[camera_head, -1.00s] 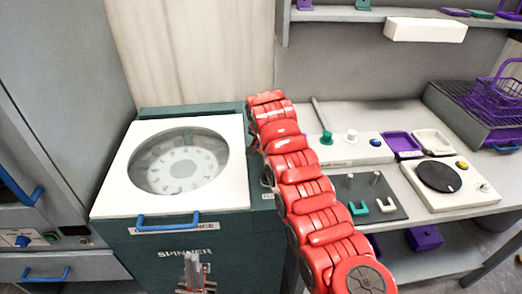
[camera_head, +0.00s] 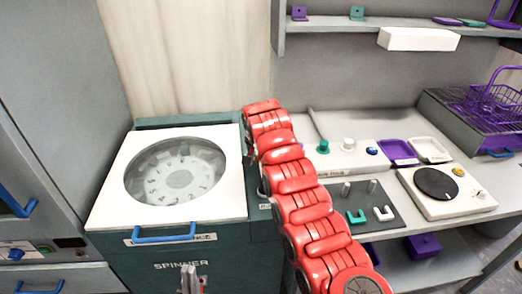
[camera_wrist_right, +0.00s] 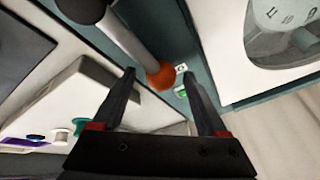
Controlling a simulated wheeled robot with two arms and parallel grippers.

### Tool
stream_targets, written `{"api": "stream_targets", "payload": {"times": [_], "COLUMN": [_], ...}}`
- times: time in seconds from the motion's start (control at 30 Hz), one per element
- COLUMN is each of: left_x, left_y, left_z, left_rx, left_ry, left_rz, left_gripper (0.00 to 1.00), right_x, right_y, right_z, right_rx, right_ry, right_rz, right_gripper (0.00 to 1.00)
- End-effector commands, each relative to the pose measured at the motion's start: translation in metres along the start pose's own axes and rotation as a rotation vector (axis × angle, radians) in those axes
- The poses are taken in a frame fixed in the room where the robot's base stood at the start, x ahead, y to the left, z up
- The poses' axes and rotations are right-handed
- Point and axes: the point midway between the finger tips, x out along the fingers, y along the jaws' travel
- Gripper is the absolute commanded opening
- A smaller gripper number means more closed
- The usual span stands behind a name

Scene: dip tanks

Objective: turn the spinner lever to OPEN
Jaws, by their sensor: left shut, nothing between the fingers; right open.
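The spinner (camera_head: 100,222) is a teal cabinet with a white lid and a round window over a numbered drum. In the right wrist view, a grey rod with an orange ball knob (camera_wrist_right: 161,77), seemingly the spinner lever, points down between the fingers of my open right gripper (camera_wrist_right: 160,90). I cannot tell whether they touch it. A small white label (camera_wrist_right: 181,68) and a green label (camera_wrist_right: 181,92) are beside the knob. In the head view, my red right arm hides the lever and right fingers.
A blue handle (camera_head: 163,235) sticks out from the lid's front edge. To the right, a bench holds a grey plate with hooks (camera_head: 362,208), a white hotplate-like unit (camera_head: 465,200) and trays (camera_head: 398,152). A grey cabinet (camera_head: 60,110) stands at left.

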Motion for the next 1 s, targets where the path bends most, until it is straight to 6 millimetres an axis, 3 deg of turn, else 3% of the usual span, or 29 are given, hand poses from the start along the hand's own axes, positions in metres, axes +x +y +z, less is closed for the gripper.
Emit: {"api": "stream_targets", "payload": {"times": [0.27, 0.47, 0.63, 1.0], "left_x": [-0.009, -0.02, -0.003, 0.002], "left_y": [0.0, 0.001, 0.0, 0.0], "left_z": [0.002, 0.003, 0.001, 0.0], "left_rx": [0.0, 0.0, 0.0, 0.0], "left_ry": [0.0, 0.0, 0.0, 0.0], "left_rz": [0.0, 0.0, 0.0, 0.0], "left_gripper": [0.0, 0.0, 0.0, 0.0], "right_x": [-0.03, -0.087, -0.119, -0.146], "right_y": [-0.001, 0.0, 0.001, 0.002], "right_z": [0.0, 0.0, -0.003, -0.002], "right_rx": [0.001, 0.002, 0.001, 0.001], "right_ry": [0.004, 0.006, 0.002, 0.004], "right_rz": [-0.006, -0.006, -0.002, 0.003], "right_gripper": [0.76, 0.76, 0.76, 0.76]}}
